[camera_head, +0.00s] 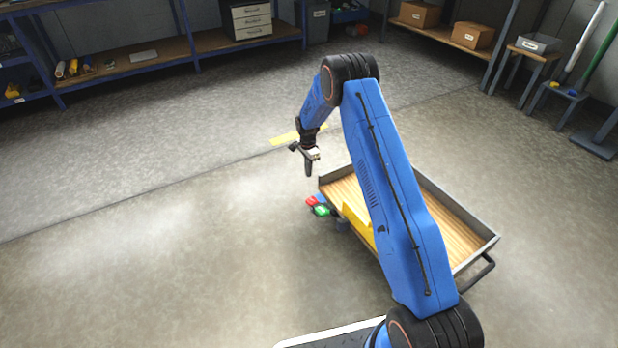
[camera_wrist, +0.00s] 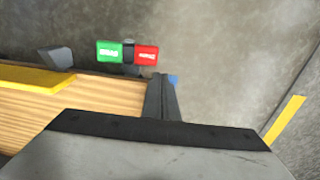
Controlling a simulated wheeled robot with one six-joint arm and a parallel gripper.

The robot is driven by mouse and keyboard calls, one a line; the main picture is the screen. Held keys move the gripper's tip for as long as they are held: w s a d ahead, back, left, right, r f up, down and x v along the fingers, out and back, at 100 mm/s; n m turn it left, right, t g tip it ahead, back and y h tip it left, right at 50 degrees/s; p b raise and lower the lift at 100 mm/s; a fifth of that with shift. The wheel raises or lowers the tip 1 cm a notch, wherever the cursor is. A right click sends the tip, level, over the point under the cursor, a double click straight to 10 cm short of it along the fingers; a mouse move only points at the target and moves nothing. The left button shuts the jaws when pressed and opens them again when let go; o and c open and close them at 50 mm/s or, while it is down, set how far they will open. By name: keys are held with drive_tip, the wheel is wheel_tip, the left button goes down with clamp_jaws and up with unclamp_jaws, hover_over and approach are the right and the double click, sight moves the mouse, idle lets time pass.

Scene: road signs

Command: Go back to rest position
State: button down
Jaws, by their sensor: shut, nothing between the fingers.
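My gripper (camera_head: 310,168) hangs from my blue arm, fingers pointing down, at the far left corner of the cart. It is shut with nothing in it. In the wrist view its dark finger (camera_wrist: 163,100) shows over the cart's edge. The cart (camera_head: 455,212) has a wooden tray with dark rims, and a yellow piece (camera_head: 357,218) lies in it, partly hidden by my arm. In the wrist view the green sign (camera_wrist: 109,52) and red sign (camera_wrist: 146,54) sit side by side.
Shelves (camera_head: 130,55) with boxes and tools line the back wall. Cardboard boxes (camera_head: 472,35) sit on a shelf at back right. A yellow floor stripe (camera_head: 285,139) lies behind my gripper. The floor to the left is clear.

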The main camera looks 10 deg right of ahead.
drive_tip(key=shift+r, duration=0.15)
idle(0.3)
drive_tip(key=s+d+r+n+t, duration=0.1)
drive_tip(key=s+r+n, duration=0.1)
drive_tip(key=s+r, duration=0.9)
drive_tip(key=s+d+r+n+t, duration=0.1)
drive_tip(key=s+d+r+n, duration=0.3)
drive_tip(key=r, duration=1.2)
drive_tip(key=s+a+r+n, duration=0.1)
drive_tip(key=s+r, duration=0.8)
drive_tip(key=r, duration=0.5)
drive_tip(key=s+r+n+t, duration=0.1)
drive_tip(key=s+r, duration=0.2)
drive_tip(key=s, duration=0.3)
drive_tip(key=s+d+r+n, duration=0.1)
drive_tip(key=s+r, duration=0.1)
drive_tip(key=s, duration=0.4)
drive_tip(key=s+r+n+t, duration=0.1)
drive_tip(key=s+r, duration=0.2)
drive_tip(key=s, duration=0.3)
drive_tip(key=s+d+f+n+t, duration=0.1)
drive_tip(key=s+n, duration=0.3)
drive_tip(key=s, duration=1.5)
drive_tip(key=shift+s+f, duration=0.25)
drive_tip(key=shift+f, duration=0.35)
